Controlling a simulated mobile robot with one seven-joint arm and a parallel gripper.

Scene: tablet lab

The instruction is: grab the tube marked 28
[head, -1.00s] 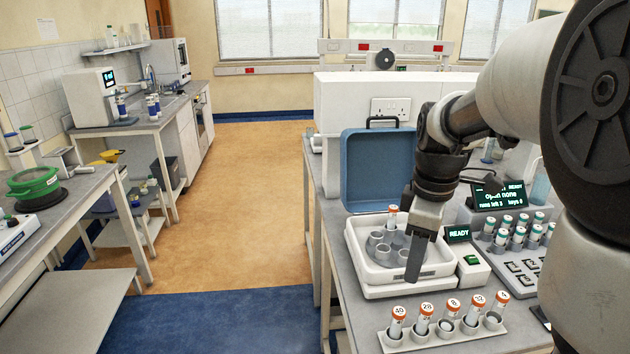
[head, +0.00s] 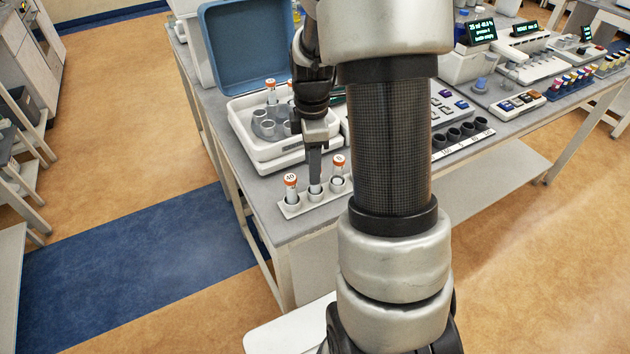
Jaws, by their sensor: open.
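A light rack (head: 291,211) stands at the front edge of the bench. Tube 40 (head: 291,187), with an orange cap, is upright at its left end. Tube 8 (head: 338,171) stands two places to the right. My gripper (head: 315,180) points down at the place between them, its open fingers at cap height. Tube 28 stood in this place in the earlier head view. Its cap and label are now hidden by the fingers, and I cannot tell whether they touch it. The rest of the rack is hidden behind my arm.
A white centrifuge (head: 258,150) with its blue lid (head: 243,45) raised stands just behind the rack, with orange-capped tubes (head: 271,90) inside. A grey key panel and black cups (head: 453,136) lie to the right. My arm blocks the middle.

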